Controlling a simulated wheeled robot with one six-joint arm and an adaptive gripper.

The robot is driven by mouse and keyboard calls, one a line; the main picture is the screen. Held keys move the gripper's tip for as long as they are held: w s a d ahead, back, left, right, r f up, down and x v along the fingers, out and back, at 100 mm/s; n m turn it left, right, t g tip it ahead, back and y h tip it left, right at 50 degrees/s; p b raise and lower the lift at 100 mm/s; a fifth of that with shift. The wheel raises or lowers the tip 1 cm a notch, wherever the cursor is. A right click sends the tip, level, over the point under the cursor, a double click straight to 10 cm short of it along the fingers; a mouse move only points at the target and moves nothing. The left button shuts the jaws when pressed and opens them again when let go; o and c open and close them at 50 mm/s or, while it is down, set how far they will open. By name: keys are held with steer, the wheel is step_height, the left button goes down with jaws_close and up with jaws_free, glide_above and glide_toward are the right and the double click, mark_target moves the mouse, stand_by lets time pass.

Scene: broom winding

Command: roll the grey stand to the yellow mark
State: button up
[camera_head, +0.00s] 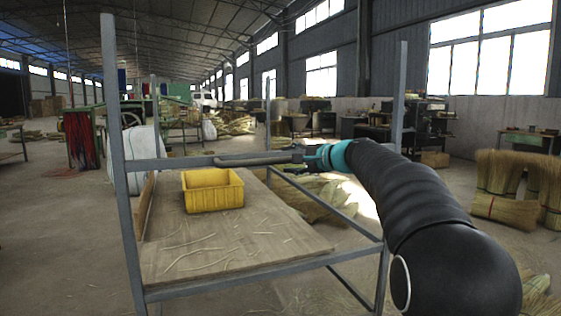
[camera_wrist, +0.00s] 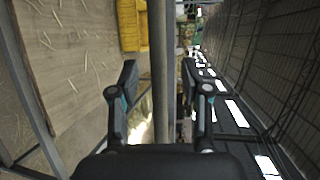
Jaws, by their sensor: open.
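The grey stand (camera_head: 116,130) is a metal frame with upright posts and a wooden shelf, in front of me in the head view. My gripper (camera_head: 303,155) is at the right part of this bar. In the wrist view my gripper (camera_wrist: 159,68) is open, with one finger on each side of the bar (camera_wrist: 162,110). Gaps show between the bar and both fingers. No yellow mark on the floor shows in either view.
A yellow bin (camera_head: 212,191) and loose straws lie on the stand's wooden shelf (camera_head: 230,245). Broom straw bundles (camera_head: 505,210) stand at the right, and more straw lies behind the stand. Open concrete floor (camera_head: 50,230) shows at the left.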

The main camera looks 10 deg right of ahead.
steer(key=v, duration=0.5)
steer(key=s+d+f+n+g+h, duration=0.1)
steer(key=s+f+n+g+h, duration=0.15)
steer(key=s+f, duration=0.45)
steer(key=s+f+n+g+h, duration=0.1)
steer(key=s+f+g, duration=0.15)
steer(key=f, duration=0.75)
steer(key=s+f+n+h, duration=0.2)
steer(key=s+f, duration=0.2)
steer(key=s, duration=0.7)
steer(key=s+a+f+n+g+h, duration=0.1)
steer(key=s+f+n+h, duration=0.1)
steer(key=s, duration=0.9)
steer(key=s+f+n+g+h, duration=0.1)
steer(key=s+f+n, duration=0.3)
steer(key=s, duration=0.7)
steer(key=shift+s+a+f+h, duration=0.35)
steer(key=shift+f+h, duration=0.1)
steer(key=shift+f, duration=0.5)
